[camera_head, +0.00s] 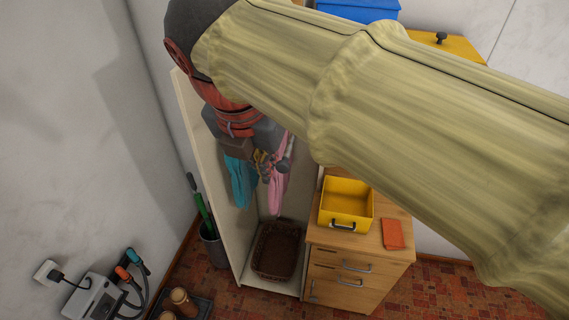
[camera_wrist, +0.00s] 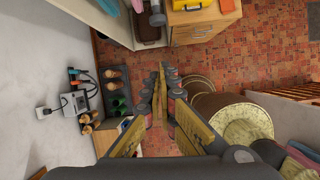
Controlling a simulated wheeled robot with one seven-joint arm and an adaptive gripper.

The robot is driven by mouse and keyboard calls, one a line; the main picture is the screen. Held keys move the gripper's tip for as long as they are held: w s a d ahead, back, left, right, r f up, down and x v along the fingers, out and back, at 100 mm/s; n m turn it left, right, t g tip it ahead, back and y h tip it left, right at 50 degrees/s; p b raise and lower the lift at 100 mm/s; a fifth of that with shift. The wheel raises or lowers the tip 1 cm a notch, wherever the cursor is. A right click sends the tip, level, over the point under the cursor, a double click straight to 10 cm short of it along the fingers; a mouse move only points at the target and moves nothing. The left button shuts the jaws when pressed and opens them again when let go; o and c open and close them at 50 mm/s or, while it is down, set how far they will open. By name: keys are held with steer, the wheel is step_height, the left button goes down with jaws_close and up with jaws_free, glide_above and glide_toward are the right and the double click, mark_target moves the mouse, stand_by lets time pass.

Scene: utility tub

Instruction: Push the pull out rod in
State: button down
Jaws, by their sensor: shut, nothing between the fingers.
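A grey bar with a rounded end (camera_wrist: 157,14) shows at the top of the wrist view, next to hanging pink cloth (camera_wrist: 138,5); it looks like the pull out rod. In the head view a pale grey piece (camera_head: 290,146) beside my gripper may be the same rod, mostly hidden by my arm. My gripper (camera_head: 264,166) is in front of the open cabinet (camera_head: 202,150), near the teal cloth (camera_head: 240,182) and pink cloth (camera_head: 277,190). In the wrist view my gripper (camera_wrist: 161,72) has its fingertips together and empty, apart from the rod end in the picture.
A wooden drawer unit (camera_head: 345,262) with a yellow bin (camera_head: 347,205) stands right of the cabinet. A brown basket (camera_head: 277,250) sits on the cabinet floor. A wall is close on the left, with a grey device (camera_head: 95,298) and cables. Tiled floor (camera_wrist: 260,55) is open at right.

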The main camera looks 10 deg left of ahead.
steer(key=w+f+n+p, duration=0.1)
steer(key=w+f+p, duration=0.1)
steer(key=w+f, duration=0.5)
steer(key=x, duration=0.2)
steer(key=shift+d+f, duration=0.25)
steer(key=shift+f, duration=0.1)
steer(key=shift+d, duration=0.1)
